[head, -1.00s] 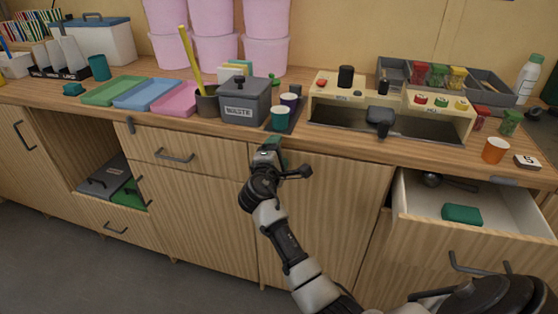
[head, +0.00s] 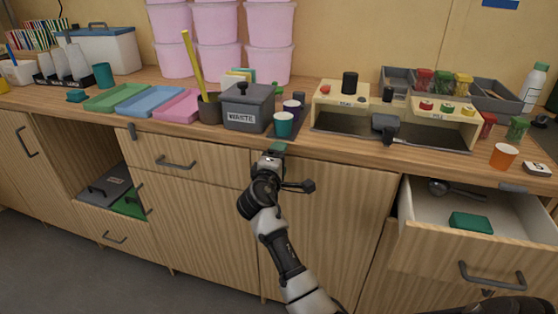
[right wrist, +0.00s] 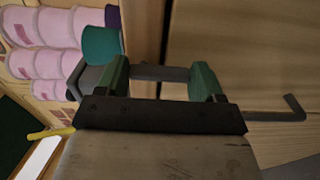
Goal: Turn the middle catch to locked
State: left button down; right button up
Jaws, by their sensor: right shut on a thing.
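The middle catch is a dark grey bar (right wrist: 160,73) between my green fingertips in the right wrist view. In the head view it is hidden by my right gripper (head: 274,151), which is at the counter's front edge below the teal cup. My right gripper (right wrist: 160,80) is shut on the catch. I cannot tell which way the catch points in the head view. A left catch (head: 132,131) hangs down at the counter edge, and a grey right catch (head: 512,187) lies along the edge above the open drawer. My left gripper is not in view.
The teal cup (head: 284,124) and the grey waste box (head: 247,107) stand just above my gripper on the counter. An open drawer (head: 480,252) juts out at the right, with a green block (head: 471,222) inside. Cupboard fronts lie below my arm.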

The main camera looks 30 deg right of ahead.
jog(key=shift+f, duration=0.1)
jog(key=o, duration=0.9)
jog(key=shift+o, duration=0.2)
jog(key=shift+s+a, duration=0.1)
jog(key=v, duration=1)
jog(key=shift+s+a, duration=0.2)
jog(key=shift+s, duration=0.05)
